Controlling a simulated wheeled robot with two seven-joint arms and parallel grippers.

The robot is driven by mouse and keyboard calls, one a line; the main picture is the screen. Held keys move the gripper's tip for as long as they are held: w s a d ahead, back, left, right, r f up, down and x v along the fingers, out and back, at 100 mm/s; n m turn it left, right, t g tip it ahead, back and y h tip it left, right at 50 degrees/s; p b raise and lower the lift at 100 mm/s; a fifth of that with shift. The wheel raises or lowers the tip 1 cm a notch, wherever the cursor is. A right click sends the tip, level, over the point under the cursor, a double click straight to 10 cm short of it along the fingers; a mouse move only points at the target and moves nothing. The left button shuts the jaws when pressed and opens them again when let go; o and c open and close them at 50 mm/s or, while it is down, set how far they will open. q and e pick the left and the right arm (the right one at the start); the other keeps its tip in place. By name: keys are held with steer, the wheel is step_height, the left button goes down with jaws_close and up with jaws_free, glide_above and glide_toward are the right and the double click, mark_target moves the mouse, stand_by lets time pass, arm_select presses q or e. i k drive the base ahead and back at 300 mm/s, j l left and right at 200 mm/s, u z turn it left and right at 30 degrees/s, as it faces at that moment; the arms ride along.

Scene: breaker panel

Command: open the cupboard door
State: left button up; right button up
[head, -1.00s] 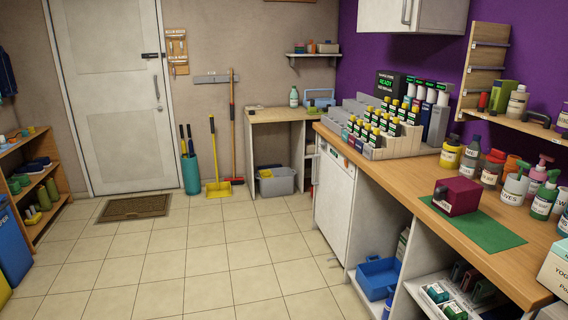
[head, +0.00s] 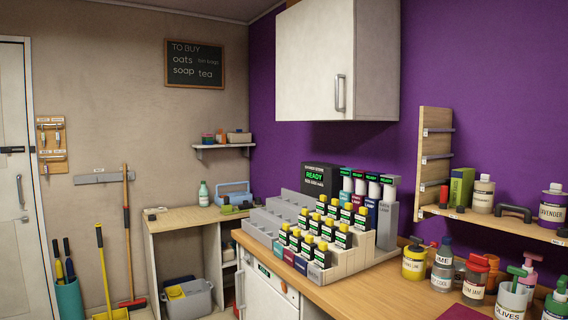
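A white wall cupboard (head: 310,70) hangs on the purple wall, above the counter. Its door looks shut. A vertical metal handle (head: 340,93) is on the face that looks toward the room, near its lower right part. Neither of my grippers is in the head view, and nothing touches the handle. A second white cabinet front (head: 265,292) is under the counter, partly cut off by the bottom edge.
A wooden counter (head: 375,285) runs below the cupboard. It carries a stepped grey rack (head: 350,258) of yellow-capped bottles and a dark READY display (head: 317,180). A wall shelf (head: 500,222) with bottles and several labelled jars stand at right. Air before the cupboard is clear.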

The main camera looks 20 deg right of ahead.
mark_target(316, 40)
steer(key=i+j+z, duration=0.1)
steer(key=i+z, duration=0.35)
steer(key=i+j+z, duration=0.25)
steer(key=z, duration=0.2)
steer(key=i+j+z, duration=0.65)
steer(key=j+z, duration=0.15)
steer(key=j, duration=0.15)
steer(key=i+j+z, duration=0.2)
steer(key=k+j, duration=0.05)
steer(key=j, duration=0.05)
